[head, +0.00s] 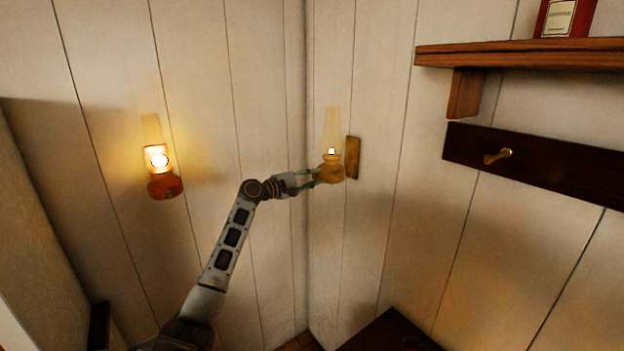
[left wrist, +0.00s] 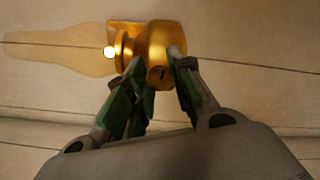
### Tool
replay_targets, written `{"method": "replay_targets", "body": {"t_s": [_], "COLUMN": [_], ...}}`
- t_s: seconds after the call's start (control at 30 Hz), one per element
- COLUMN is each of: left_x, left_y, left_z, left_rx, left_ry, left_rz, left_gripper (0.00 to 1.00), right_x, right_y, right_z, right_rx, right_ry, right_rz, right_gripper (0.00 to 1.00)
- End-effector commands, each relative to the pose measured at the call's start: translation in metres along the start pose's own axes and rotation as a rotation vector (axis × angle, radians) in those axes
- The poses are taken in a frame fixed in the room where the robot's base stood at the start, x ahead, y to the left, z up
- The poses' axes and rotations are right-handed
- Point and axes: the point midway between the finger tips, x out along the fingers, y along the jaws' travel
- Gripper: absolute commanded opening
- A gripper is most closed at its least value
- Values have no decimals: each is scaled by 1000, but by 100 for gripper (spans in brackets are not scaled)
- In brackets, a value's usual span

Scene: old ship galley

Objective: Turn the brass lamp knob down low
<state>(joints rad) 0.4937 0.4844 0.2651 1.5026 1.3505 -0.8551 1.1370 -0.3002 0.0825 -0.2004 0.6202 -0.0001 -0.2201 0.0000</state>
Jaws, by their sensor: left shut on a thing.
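The brass lamp (head: 333,167) hangs on a wooden wall plate near the corner, with a tall glass chimney and a small, low flame. My left gripper (head: 316,178) reaches it from the left. In the left wrist view the brass lamp (left wrist: 168,40) lies sideways, with its round brass knob (left wrist: 159,77) pointing towards the camera. The fingers of my left gripper (left wrist: 160,83) are on either side of this knob, shut on it. A dark slot shows on the knob's face. My right gripper is not in view.
A red lamp (head: 165,186) burns brightly on the left wall. At the right are a wooden shelf (head: 520,52) with a red labelled container (head: 563,18) and a dark board (head: 570,172) with a brass hook (head: 498,156). The wall between the lamps is clear.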

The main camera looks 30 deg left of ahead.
Motion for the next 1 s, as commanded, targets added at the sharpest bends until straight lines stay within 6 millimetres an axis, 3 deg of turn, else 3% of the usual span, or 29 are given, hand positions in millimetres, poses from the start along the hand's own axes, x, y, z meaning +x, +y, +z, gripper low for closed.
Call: {"method": "replay_targets", "body": {"t_s": [0.47, 0.5, 0.67, 1.0], "left_x": [0, 0, 0, 0], "left_y": [-2, -2, -1, 0], "left_z": [-1, -1, 0, 0], "left_rx": [-21, -21, -20, -19], "left_ry": [0, 0, 0, 0], "left_rz": [-3, -3, -2, -1], "left_gripper": [0, 24, 45, 46], "right_x": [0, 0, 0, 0], "right_y": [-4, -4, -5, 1], "right_z": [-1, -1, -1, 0], "right_rx": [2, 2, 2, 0], "right_ry": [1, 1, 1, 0], "right_rz": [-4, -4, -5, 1], "right_gripper": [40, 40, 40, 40]}}
